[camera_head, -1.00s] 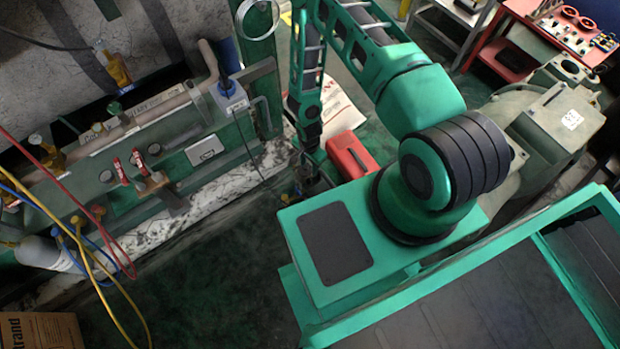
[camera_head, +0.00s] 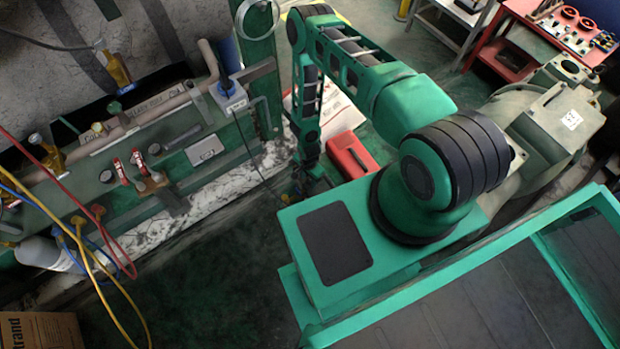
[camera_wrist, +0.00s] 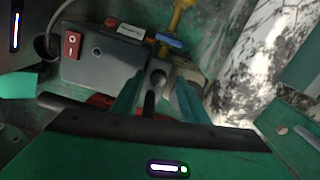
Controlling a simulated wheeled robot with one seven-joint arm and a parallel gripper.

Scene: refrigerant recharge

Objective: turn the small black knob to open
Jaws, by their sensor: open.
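My gripper (camera_wrist: 160,82) shows in the wrist view with two teal fingers spread apart. A small dark rounded knob (camera_wrist: 157,77) with a black stem below it shows between the fingers; I cannot tell if they touch it. It appears beside a grey box (camera_wrist: 100,62) with a red rocker switch (camera_wrist: 72,44). A yellow fitting (camera_wrist: 181,18) with a blue part stands behind the knob. In the head view my arm reaches down at the centre, and the gripper's tips and the knob cannot be made out there.
In the head view, a bench (camera_head: 205,150) with valves and red-handled levers (camera_head: 138,159) stands at left. Red, yellow and blue hoses hang at far left near a cylinder (camera_head: 38,252). A red box (camera_head: 350,154) sits right of my forearm. The dark floor (camera_head: 215,275) in front is clear.

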